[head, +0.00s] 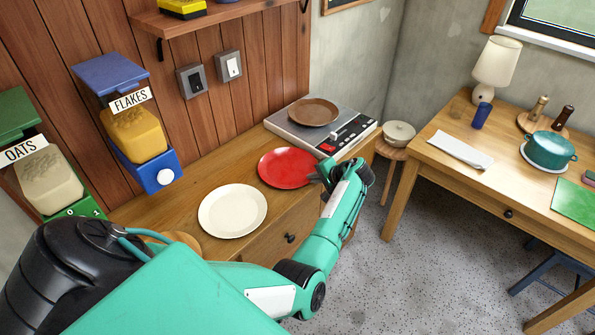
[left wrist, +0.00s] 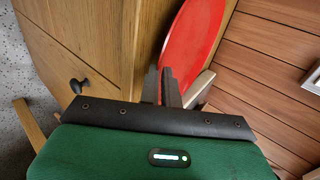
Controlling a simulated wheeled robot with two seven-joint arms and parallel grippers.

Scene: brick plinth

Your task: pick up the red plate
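The red plate (head: 285,168) lies flat at the counter, between the white plate and the grey hotplate. In the left wrist view the red plate (left wrist: 192,40) stretches up from between my fingertips. My left gripper (head: 318,174) is at its right rim in the head view. In the left wrist view the gripper's (left wrist: 161,86) two dark fingers are close together, one on each side of the rim, with little gap; they look shut on it. The exact contact is partly hidden by the fingers. My right gripper is not in view.
The cream plate (head: 232,211) lies to the left on the wooden counter (head: 190,195). The hotplate (head: 345,140) with a brown plate (head: 313,111) stands close behind on the right. Cereal dispensers (head: 135,130) hang at left. A wooden table (head: 440,160) stands across the grey floor.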

